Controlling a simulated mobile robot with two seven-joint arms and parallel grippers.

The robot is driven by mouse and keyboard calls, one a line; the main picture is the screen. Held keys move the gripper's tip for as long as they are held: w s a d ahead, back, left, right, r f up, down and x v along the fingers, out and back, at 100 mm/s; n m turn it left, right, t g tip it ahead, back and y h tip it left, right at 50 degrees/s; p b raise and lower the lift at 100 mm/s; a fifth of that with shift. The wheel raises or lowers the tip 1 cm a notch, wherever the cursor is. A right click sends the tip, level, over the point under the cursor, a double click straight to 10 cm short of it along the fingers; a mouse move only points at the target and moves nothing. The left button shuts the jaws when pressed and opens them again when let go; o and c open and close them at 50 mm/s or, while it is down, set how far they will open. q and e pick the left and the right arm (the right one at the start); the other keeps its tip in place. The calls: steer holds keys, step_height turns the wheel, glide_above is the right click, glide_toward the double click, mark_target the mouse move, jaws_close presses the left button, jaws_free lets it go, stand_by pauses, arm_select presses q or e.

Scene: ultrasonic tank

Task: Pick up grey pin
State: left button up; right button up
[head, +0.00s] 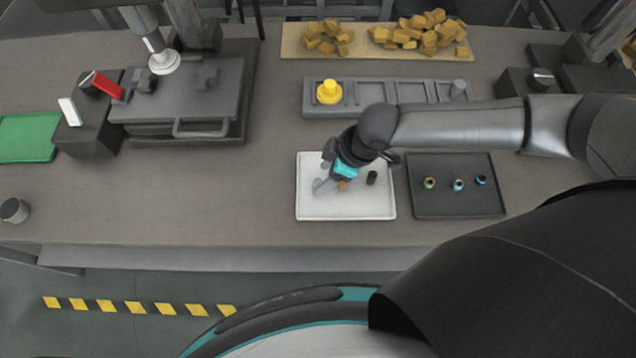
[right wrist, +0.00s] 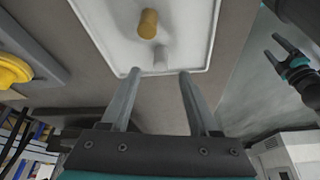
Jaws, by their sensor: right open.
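The grey pin (right wrist: 161,57) stands in the white tray (head: 380,208) near the tray's edge. It shows in the right wrist view, just beyond the fingertips of my right gripper (right wrist: 158,73) and roughly between their lines. A brass-coloured pin (right wrist: 148,24) is beside it, farther from the gripper; it also shows in the head view (head: 342,186). My right gripper (head: 322,188) is over the left part of the tray, open and empty. In the head view I cannot separate the grey pin from the grey fingers. My left gripper seems to show small at the right of the right wrist view (right wrist: 290,62).
A black pin (head: 372,178) is also in the white tray. A dark tray (head: 455,206) with several small rings is to its right. Behind is a grey fixture (head: 414,91) with a yellow part (head: 328,92).

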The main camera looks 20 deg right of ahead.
mark_target(318, 182)
steer(key=shift+b+x, duration=0.35)
steer(key=shift+x, duration=2)
steer(key=shift+s, duration=0.15)
steer(key=shift+c, duration=0.3)
steer(key=shift+d, duration=0.1)
jaws_close()
